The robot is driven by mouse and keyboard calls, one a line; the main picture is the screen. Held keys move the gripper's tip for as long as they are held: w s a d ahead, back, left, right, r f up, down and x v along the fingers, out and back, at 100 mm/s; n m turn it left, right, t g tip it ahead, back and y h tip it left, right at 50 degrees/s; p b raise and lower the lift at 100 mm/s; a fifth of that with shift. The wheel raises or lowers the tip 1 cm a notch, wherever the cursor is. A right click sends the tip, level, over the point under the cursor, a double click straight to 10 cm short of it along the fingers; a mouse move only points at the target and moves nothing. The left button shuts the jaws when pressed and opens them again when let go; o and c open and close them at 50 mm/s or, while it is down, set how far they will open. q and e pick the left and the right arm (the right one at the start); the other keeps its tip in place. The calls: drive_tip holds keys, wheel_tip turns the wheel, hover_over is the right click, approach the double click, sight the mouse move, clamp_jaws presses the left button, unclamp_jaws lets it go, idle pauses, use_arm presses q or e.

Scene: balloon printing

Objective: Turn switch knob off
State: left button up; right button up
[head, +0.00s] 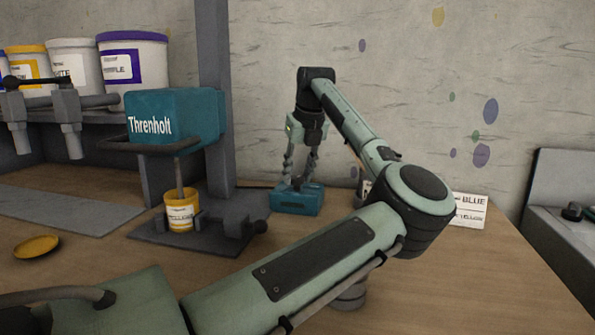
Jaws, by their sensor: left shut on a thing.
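A small teal box (297,201) stands on the table near the back wall, in the middle of the head view. My left gripper (294,181) points down at the top of this box, with its fingertips at the box's upper face. It is shut on the switch knob there. My left arm reaches across the front of the view and bends back to the box. My right gripper is not in view.
Left of the box stands the teal Threnholt mixer (172,116), with a yellow cup (182,213) under it. A yellow lid (36,246) lies on the table at left. Paint buckets (132,64) stand on a shelf. A label card (470,211) stands at right.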

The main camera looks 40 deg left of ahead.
use_arm(q)
drive_tip(key=shift+w+n+g+p, duration=0.1)
drive_tip(key=shift+n+g+p, duration=0.2)
drive_tip(key=shift+n, duration=0.7)
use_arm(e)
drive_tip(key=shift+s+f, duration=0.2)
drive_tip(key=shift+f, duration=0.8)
use_arm(q)
drive_tip(key=o, duration=1.2)
drive_tip(key=shift+c, duration=0.2)
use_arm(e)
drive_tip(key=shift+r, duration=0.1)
use_arm(q)
drive_tip(key=v, duration=1.2)
drive_tip(key=shift+d, duration=0.25)
drive_tip(key=shift+f, duration=0.1)
